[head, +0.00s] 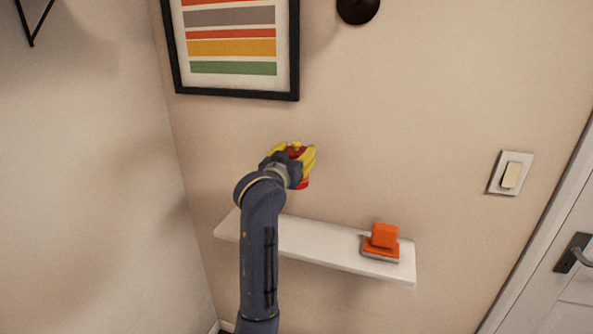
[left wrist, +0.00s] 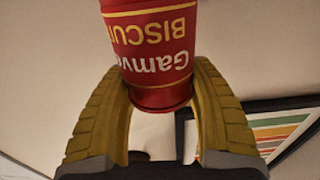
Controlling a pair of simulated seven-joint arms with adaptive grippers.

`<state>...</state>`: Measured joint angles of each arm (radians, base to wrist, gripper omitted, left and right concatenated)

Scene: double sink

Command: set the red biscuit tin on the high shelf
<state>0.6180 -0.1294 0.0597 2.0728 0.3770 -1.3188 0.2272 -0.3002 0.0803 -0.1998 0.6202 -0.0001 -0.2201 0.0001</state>
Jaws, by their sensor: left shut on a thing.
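The red biscuit tin (left wrist: 152,45) has yellow bands and lettering, which reads upside down in the left wrist view. My left gripper (head: 294,158) is shut on the tin, with its yellow fingers on either side of it (left wrist: 160,85). In the head view only bits of red tin (head: 303,184) show past the fingers. The white wall shelf (head: 317,243) lies below the gripper in the picture, and my left arm crosses in front of its left part. The tin appears held clear of the shelf. My right gripper is not in view.
An orange block-like object on a grey base (head: 382,241) sits near the shelf's right end. The shelf's middle is bare. A framed striped picture (head: 232,47) hangs above. A light switch (head: 511,174) and a door (head: 560,290) are at the right.

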